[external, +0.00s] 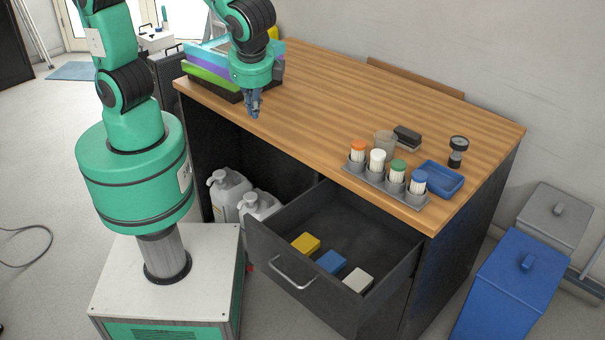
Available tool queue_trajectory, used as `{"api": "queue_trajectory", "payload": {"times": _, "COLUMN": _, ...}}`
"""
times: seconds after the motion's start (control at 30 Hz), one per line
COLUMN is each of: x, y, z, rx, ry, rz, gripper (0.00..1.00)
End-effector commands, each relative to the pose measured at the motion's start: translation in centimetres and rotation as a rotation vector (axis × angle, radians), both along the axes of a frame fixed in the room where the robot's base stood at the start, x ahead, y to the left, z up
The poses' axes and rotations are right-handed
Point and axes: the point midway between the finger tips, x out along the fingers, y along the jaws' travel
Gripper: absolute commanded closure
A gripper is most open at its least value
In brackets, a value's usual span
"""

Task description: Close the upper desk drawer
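The upper desk drawer (265,247) is pulled out at the front right of the desk. Its dark front panel carries a silver bar handle (291,274). Inside lie a yellow block (305,244), a blue block (331,262) and a white block (358,280). My gripper (254,112) points down near the desk's left front edge, above and to the left of the drawer and apart from it. Its fingers are small in this view, and I cannot tell whether they are open or shut. No drawer below is clearly visible.
On the wooden desktop (330,95) stand a grey rack (375,183) of capped containers, a blue tray (440,179) and stacked colored trays (212,75). White jugs (228,192) stand in the open compartment left of the drawer. Blue (508,285) and grey (556,221) bins stand at right.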

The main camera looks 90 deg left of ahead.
Motion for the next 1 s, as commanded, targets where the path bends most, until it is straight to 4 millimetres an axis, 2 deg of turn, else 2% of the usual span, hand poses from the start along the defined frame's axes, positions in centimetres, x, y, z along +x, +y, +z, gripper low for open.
{"api": "queue_trajectory", "payload": {"times": 0.1, "x": 0.2, "y": -2.1, "z": -2.1, "rx": 0.068, "ry": 0.05, "rz": -0.076, "gripper": 1.0}}
{"api": "queue_trajectory", "payload": {"times": 0.53, "x": -0.4, "y": -8.6, "z": -9.6, "rx": 0.322, "ry": 0.187, "rz": -0.335, "gripper": 1.0}}
{"api": "queue_trajectory", "payload": {"times": 1.0, "x": -3.3, "y": -15.0, "z": -18.7, "rx": 0.631, "ry": 0.278, "rz": -0.622, "gripper": 1.0}}
